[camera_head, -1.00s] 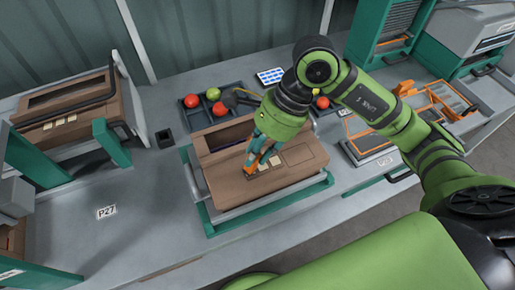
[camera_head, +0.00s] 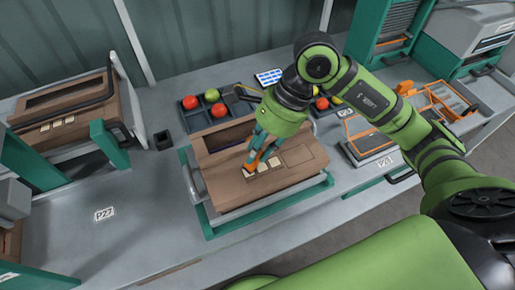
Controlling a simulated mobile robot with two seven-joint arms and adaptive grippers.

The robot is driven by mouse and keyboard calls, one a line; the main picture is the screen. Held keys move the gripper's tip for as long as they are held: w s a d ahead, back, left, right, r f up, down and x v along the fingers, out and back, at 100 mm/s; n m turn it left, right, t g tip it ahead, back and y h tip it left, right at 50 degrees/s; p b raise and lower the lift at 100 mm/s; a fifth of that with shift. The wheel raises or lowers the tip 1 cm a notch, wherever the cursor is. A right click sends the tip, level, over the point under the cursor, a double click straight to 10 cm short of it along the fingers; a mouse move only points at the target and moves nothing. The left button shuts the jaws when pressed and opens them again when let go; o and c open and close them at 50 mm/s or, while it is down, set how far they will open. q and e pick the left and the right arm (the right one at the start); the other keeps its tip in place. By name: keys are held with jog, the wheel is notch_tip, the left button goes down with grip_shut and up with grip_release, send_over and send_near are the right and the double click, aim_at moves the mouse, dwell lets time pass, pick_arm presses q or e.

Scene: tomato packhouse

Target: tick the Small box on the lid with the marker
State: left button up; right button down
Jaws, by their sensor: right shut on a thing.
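A brown cardboard box with its lid (camera_head: 300,155) sits in a grey and green cradle at the centre. Small pale squares (camera_head: 275,160) lie in a row on the lid; their print is too small to read, so I cannot tell which is Small. The marker is too small or hidden to make out between the fingers. I cannot tell whether its tip touches the lid. My left gripper is out of view.
A dark divided tray with tomatoes (camera_head: 212,95) stands behind the box. Another brown box (camera_head: 70,108) sits in a rack at the left. A small black cup (camera_head: 163,140) stands between. Bench around the P27 label (camera_head: 105,214) is clear.

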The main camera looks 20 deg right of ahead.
jog(key=shift+s+a, duration=0.2)
dwell(0.3)
jog(key=shift+r+p, duration=1.8)
jog(key=shift+r, duration=1.2)
